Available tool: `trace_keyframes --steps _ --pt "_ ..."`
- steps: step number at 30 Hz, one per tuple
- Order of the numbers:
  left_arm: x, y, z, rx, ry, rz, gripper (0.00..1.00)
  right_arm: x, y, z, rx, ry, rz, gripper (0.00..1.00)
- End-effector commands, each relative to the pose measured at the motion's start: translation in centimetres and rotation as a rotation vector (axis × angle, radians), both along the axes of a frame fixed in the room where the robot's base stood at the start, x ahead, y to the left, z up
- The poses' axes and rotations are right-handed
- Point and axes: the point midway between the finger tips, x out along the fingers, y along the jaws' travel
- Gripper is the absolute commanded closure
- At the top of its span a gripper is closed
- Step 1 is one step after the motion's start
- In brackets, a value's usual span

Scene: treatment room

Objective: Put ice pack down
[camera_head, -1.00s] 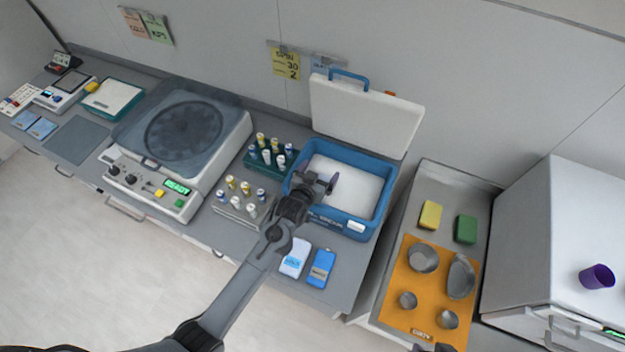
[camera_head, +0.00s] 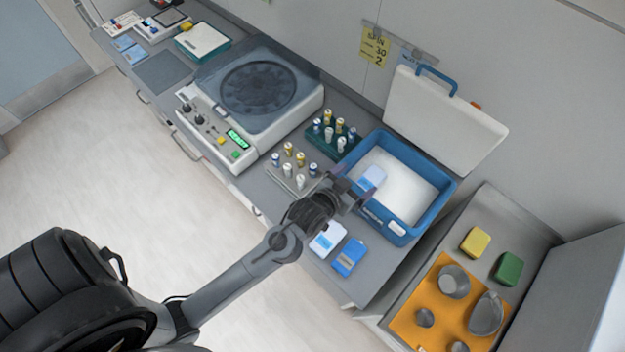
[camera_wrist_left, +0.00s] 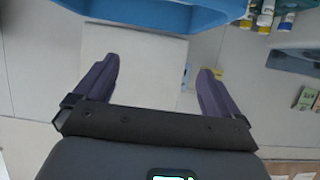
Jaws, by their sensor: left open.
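A pale blue and white ice pack (camera_head: 371,177) lies in the blue cooler box (camera_head: 440,208), on the white filling near its left side. My left gripper (camera_head: 356,193) is open and empty at the cooler's front left edge, just in front of that pack and apart from it. In the left wrist view the two purple fingers (camera_wrist_left: 158,88) are spread wide with nothing held, and the blue cooler wall (camera_wrist_left: 160,14) is at the top. A white and blue pack (camera_head: 327,238) and a bluer pack (camera_head: 349,256) lie on the counter in front of the cooler.
The cooler's white lid (camera_head: 440,120) stands open behind it. Two vial racks (camera_head: 334,140) (camera_head: 290,172) are left of the cooler, beside the centrifuge (camera_head: 255,95). An orange mat (camera_head: 435,300) with metal bowls is at the right.

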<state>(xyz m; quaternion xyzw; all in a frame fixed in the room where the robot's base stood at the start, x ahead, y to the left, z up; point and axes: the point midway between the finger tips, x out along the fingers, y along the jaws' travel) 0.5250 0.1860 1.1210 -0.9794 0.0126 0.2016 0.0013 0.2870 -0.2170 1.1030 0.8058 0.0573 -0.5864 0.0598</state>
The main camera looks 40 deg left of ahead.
Motion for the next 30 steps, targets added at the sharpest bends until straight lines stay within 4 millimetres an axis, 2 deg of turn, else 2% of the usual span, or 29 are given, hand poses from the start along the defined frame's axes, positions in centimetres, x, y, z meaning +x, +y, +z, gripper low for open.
trace_keyframes --steps 5,11,15,18,21,23,30 --pt "-3.7 0.4 -1.3 0.005 0.149 -0.030 0.02 0.0 0.0 0.0 0.000 0.000 0.000 0.57" --pt "-12.4 1.4 -2.7 0.036 0.466 -0.084 0.02 0.0 -0.1 0.0 -0.004 -0.001 0.002 0.57" --pt "-18.3 2.3 -2.6 0.072 0.665 -0.106 0.02 0.0 -0.2 0.0 -0.008 0.000 0.005 0.57" --pt "-21.4 2.8 -2.2 0.096 0.767 -0.114 0.02 0.0 -0.2 0.0 -0.009 0.000 0.006 0.57" --pt "-23.2 3.1 -1.9 0.111 0.826 -0.118 0.02 0.0 -0.2 0.0 -0.009 0.000 0.006 0.57" --pt "-23.7 3.2 -1.8 0.116 0.843 -0.119 0.02 0.0 -0.2 0.0 -0.009 0.000 0.006 0.57" --pt "-23.9 3.2 -1.8 0.116 0.850 -0.119 0.02 0.0 -0.2 0.0 -0.008 0.000 0.006 0.57"
